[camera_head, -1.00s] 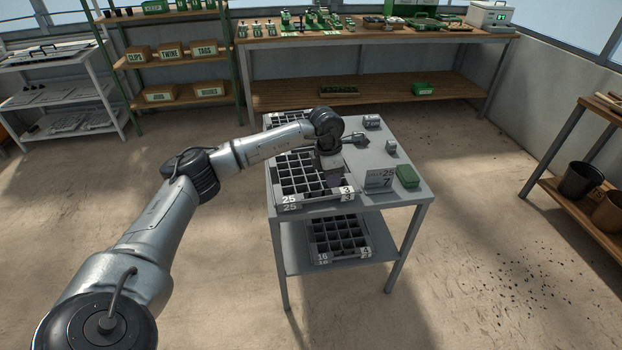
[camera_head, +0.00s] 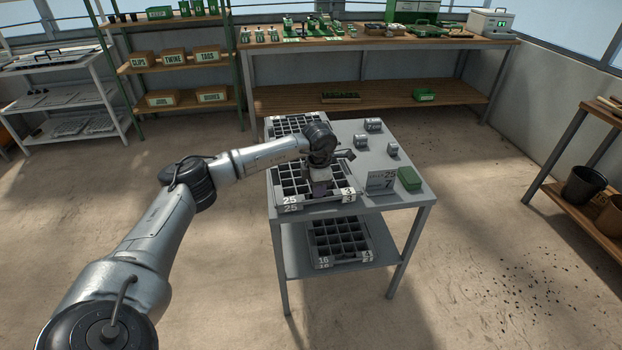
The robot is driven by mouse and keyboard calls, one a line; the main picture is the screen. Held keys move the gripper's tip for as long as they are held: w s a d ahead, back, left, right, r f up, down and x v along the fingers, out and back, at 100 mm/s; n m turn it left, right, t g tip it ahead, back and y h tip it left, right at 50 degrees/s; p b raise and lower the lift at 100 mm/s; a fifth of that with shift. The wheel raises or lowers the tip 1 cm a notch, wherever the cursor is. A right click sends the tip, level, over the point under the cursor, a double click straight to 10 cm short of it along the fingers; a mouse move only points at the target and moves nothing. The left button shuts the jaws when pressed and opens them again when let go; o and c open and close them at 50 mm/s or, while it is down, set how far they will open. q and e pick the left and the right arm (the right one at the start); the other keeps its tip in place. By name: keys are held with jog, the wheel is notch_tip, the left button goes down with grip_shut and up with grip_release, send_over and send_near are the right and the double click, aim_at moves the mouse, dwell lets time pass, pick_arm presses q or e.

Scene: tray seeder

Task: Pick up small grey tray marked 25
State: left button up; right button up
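The grey tray marked 25 (camera_head: 290,203) sits on the top of a grey metal table, at its front left. It is divided into dark square cells, and a second label at its front right corner reads 3. My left gripper (camera_head: 321,190) points down over the front right part of this tray and hides some cells. Its fingers are small and dark here, so I cannot tell whether they are open or touch the tray. My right gripper is not in view.
Another celled tray (camera_head: 299,119) lies behind on the table top (camera_head: 345,128). A tray marked 16 (camera_head: 324,263) is on the lower shelf.

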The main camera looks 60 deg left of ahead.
aim_at(320, 199)
pick_arm(q)
jog(key=f+b, duration=0.1)
jog(key=f, duration=0.2)
jog(key=f+b, duration=0.1)
jog(key=f, duration=0.1)
jog(key=shift+w+d+f+b, duration=0.1)
jog(key=shift+w+d+b, duration=0.1)
jog(key=shift+w+b, duration=0.15)
jog(key=shift+c, duration=0.5)
grip_shut()
